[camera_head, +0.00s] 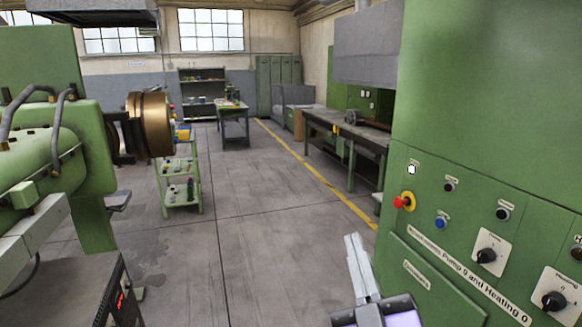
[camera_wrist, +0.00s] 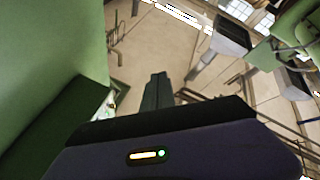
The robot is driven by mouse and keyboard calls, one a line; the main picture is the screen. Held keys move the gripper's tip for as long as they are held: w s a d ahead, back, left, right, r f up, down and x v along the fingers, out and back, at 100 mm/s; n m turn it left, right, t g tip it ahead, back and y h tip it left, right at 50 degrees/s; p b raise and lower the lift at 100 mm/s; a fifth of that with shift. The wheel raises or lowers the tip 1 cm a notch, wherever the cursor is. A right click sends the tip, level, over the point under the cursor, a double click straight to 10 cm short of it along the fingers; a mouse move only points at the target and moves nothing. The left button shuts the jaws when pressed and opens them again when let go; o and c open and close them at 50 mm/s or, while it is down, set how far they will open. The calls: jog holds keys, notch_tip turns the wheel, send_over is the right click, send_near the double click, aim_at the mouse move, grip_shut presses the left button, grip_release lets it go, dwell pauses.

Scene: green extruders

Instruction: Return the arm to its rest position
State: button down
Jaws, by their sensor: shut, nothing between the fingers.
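My gripper (camera_head: 355,250) shows at the bottom of the head view, right of the middle. Its fingers are together and empty, pointing up and away in front of the green control cabinet (camera_head: 475,150). The cabinet fills the left side of the wrist view (camera_wrist: 50,60). The gripper appears apart from the cabinet, though the exact gap cannot be told. Most of my arm is out of the head view.
A green extruder (camera_head: 50,130) with a bronze-coloured cylinder (camera_head: 150,124) stands at left. A green shelf cart (camera_head: 180,172) is behind it. A workbench (camera_head: 350,135) stands at the back right. The concrete floor (camera_head: 255,220) between the machines is clear. Cabinet knobs and a red button (camera_head: 403,201) face the aisle.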

jog(key=s+d+f+m+g+h, duration=0.1)
jog(key=s+d+f+m+g, duration=0.1)
jog(key=s+f, duration=0.6)
jog(key=s+d+f+m+g+h, duration=0.1)
jog(key=s+d+f+m+g, duration=0.2)
jog(key=s+f, duration=0.5)
jog(key=s+d+f+m+g+h, duration=0.1)
jog(key=s+d+f+m+g, duration=0.2)
jog(key=s, duration=1.9)
notch_tip(320, 180, down, 5)
jog(key=shift+s+d+g, duration=0.3)
jog(key=shift+d+g, duration=0.2)
jog(key=shift+d, duration=0.4)
